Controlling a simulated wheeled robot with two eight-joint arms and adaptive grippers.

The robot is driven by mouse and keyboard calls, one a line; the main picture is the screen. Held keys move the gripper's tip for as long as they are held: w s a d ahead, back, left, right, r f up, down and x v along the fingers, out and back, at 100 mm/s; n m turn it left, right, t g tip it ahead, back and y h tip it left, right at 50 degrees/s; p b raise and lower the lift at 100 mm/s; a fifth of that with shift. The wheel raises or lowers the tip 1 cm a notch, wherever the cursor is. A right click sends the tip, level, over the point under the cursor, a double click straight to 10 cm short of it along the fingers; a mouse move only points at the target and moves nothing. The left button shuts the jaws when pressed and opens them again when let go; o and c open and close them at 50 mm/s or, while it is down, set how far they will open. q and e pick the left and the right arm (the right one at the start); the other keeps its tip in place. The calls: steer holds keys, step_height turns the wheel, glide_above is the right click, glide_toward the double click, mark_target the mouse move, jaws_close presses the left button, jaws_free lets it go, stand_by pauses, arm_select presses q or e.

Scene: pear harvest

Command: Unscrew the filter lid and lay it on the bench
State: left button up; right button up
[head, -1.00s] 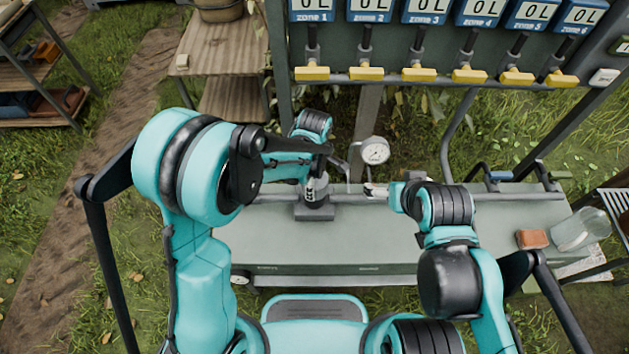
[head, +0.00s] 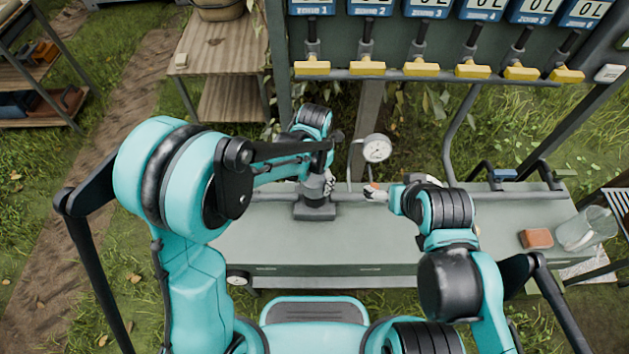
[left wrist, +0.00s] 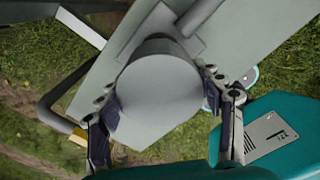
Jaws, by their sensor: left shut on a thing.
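The filter (head: 315,207) stands upright on its dark base on the bench (head: 310,242), left of the gauge. My left gripper (head: 321,178) is at the top of the filter and hides most of the lid in the head view. In the left wrist view the round grey filter lid (left wrist: 160,88) lies between the two fingers, which press on its opposite sides. I cannot tell whether the lid is still seated on the filter body. My right gripper (head: 378,193) is over the back of the bench, right of the filter, its fingers too small to read.
A round gauge (head: 376,148) rises behind the bench. A brown block (head: 537,238) and a clear jar (head: 587,229) are at the bench's right end. Yellow-handled valves (head: 420,69) line the panel behind. The front middle of the bench is clear.

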arm_select(q)
steer(key=shift+n, duration=0.7)
steer(key=shift+w+r, duration=0.1)
steer(key=shift+r, duration=0.25)
steer(key=shift+r+p, duration=0.3)
steer(key=shift+p, duration=0.1)
steer(key=o, duration=1.2)
